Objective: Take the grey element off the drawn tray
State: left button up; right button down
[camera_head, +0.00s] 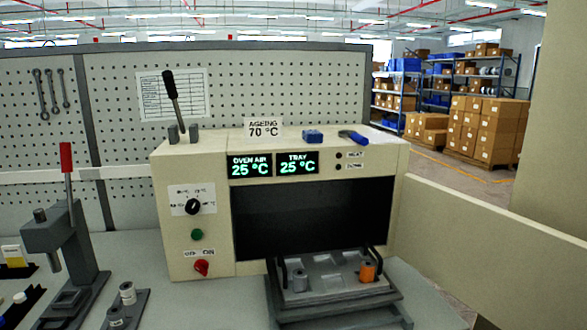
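The drawn tray (333,290) sticks out at the front of the oven, below its dark opening (315,220). A grey element (300,281) stands upright on the tray's left side. An orange element (367,270) stands on the tray's right side, apart from the grey one. Dark upright bars rise at both sides of the tray. Neither of my grippers is in this view.
The beige oven (210,240) shows 25 °C for both air and tray. Left of it are a red-handled press (70,235) and a small holder with grey cylinders (127,293). A beige panel (490,215) extends right of the oven.

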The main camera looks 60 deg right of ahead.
aim_at(300, 276)
jog(key=z, duration=2)
